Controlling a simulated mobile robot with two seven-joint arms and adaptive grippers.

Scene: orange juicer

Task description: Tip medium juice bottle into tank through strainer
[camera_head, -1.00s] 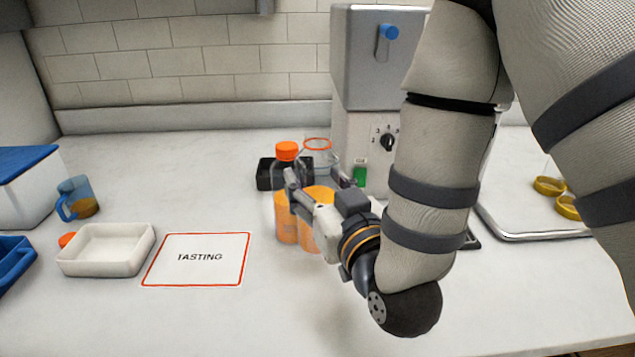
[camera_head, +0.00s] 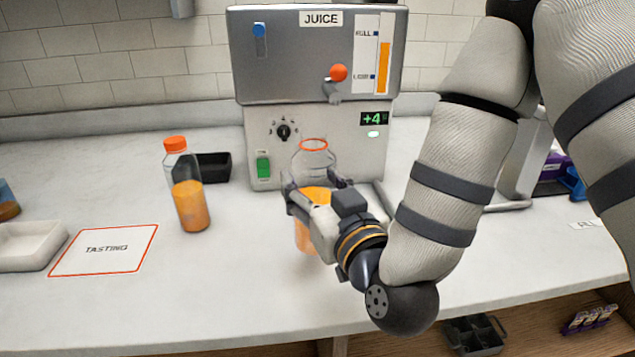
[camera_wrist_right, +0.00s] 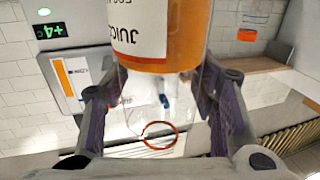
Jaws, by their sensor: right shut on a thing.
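An uncapped clear bottle (camera_head: 313,160) with an orange ring at its mouth is partly filled with orange juice. My right gripper (camera_head: 314,190) is shut on its sides. The bottle stands upright in the head view, in front of the juice machine; I cannot tell if its base touches the counter. In the right wrist view the bottle (camera_wrist_right: 160,62) sits between both fingers (camera_wrist_right: 165,105), its label partly showing. The grey juice tank (camera_head: 290,60), with a FULL/LOW gauge and an orange-knobbed tap, is behind it. I see no strainer. My left gripper is out of view.
A bottle with an orange cap (camera_head: 188,195) stands to the left, with a black tray (camera_head: 214,167) behind it. A TASTING mat (camera_head: 105,250) and a white tray (camera_head: 25,245) lie further left. The counter front is largely clear.

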